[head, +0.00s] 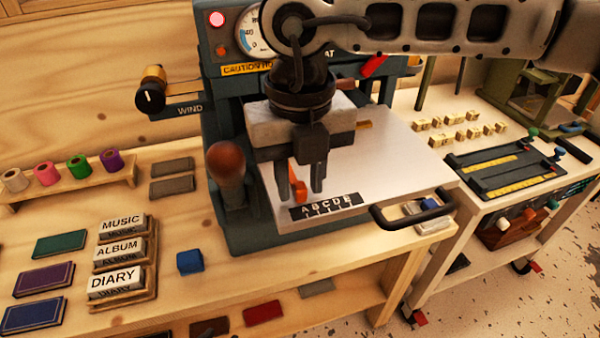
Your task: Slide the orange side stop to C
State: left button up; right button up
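The orange side stop (299,190) is a small upright piece on the pale metal plate of the press (390,165). It stands just behind the A end of the black letter strip (328,206), which is marked A B C D E along the plate's front edge. C is to the stop's right. My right gripper (300,190) points down over the plate, fingers apart, one on each side of the stop. A gap seems to show beside the stop, and the fingers partly hide it. I cannot tell whether either finger touches it. My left gripper is out of view.
A brown-knobbed lever (226,165) stands close left of the gripper. A dark handle (412,214) sticks out at the plate's front right. A blue block (190,262) and word blocks (115,281) lie on the bench at left. The plate right of the gripper is clear.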

grip_shut()
jog(key=shift+w+d+f+b, duration=0.1)
jog(key=shift+w+d+b, duration=0.05)
jog(key=shift+d+b, duration=0.2)
jog(key=shift+w+d+b, duration=0.2)
jog(key=shift+d+b, duration=0.2)
jog(key=shift+d, duration=0.15)
jog(key=shift+w+d+b, duration=0.15)
jog(key=shift+d+b, duration=0.25)
jog(key=shift+d, duration=0.2)
jog(key=shift+r, duration=0.2)
jog(key=shift+o, duration=1.3)
grip_release()
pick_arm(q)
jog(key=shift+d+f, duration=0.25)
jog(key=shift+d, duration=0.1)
pick_arm(e)
jog(key=shift+o, duration=0.3)
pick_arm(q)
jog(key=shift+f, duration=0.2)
